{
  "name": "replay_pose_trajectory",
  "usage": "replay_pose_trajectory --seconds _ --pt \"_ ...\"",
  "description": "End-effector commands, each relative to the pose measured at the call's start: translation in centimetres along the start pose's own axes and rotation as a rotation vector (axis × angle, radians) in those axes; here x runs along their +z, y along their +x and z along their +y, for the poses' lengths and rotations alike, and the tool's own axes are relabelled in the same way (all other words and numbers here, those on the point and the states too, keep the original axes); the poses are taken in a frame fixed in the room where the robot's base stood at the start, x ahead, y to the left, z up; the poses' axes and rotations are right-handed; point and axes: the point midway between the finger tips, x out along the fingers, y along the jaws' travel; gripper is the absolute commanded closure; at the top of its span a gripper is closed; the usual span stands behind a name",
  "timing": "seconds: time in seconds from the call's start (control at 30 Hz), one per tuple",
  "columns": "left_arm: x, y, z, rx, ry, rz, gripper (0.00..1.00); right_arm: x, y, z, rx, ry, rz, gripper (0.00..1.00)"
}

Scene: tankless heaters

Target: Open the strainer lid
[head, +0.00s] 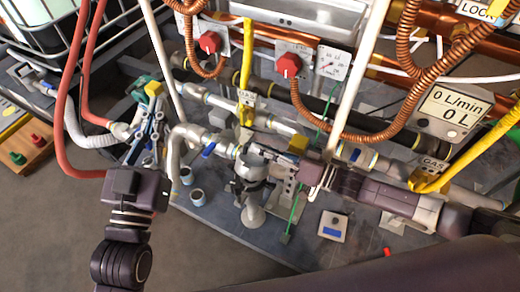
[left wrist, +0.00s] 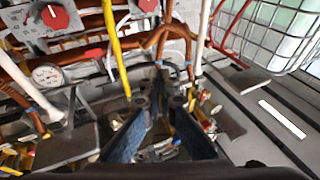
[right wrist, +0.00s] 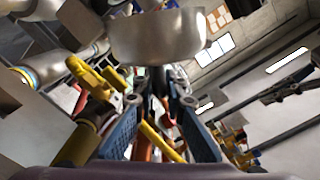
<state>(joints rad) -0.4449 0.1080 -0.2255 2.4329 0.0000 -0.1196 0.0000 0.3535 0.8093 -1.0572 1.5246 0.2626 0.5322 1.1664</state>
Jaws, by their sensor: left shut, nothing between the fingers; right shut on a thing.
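The strainer (head: 250,190) is a grey fitting with a pale lower end, in the pipework at the middle of the head view. My right gripper (head: 284,178) reaches in from the right and is shut at the strainer's right side. In the right wrist view a pale rounded part (right wrist: 158,38) fills the top, just beyond the right fingertips (right wrist: 158,88). The exact part gripped is hidden. My left gripper (head: 150,128) is shut and empty, left of the strainer and apart from it. In the left wrist view its fingertips (left wrist: 162,85) come together with nothing held.
Blue-handled valves (head: 208,150) and small cups (head: 197,197) stand left of the strainer. A yellow pipe (head: 247,60) and white poles (head: 352,70) rise nearby. A small grey box (head: 333,226) lies right of the strainer. The floor (head: 210,250) is clear in front.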

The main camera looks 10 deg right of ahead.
Motion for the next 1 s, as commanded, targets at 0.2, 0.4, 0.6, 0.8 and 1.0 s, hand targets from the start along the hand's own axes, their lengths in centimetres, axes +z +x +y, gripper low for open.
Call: replay_pose_trajectory --seconds 0.2,0.4,0.6,0.8,1.0 --pt "1.7 -0.1 -0.2 -0.004 0.003 -0.082 1.0 -0.6 0.0 0.5 0.002 -0.004 0.001 1.0" --pt "2.4 -0.3 -0.3 -0.006 0.003 -0.111 1.0 -0.8 0.0 0.8 0.004 -0.007 0.001 1.0" --pt "2.5 -0.3 -0.3 -0.006 0.004 -0.115 1.0 -0.8 -0.1 0.9 0.005 -0.008 0.001 1.0" --pt "2.5 -0.3 -0.3 -0.006 0.004 -0.114 1.0 -0.8 -0.1 0.9 0.006 -0.009 0.001 0.89" --pt "2.5 -0.3 -0.3 -0.006 0.004 -0.114 1.0 -0.8 -0.1 0.8 0.004 -0.008 0.0 0.72"
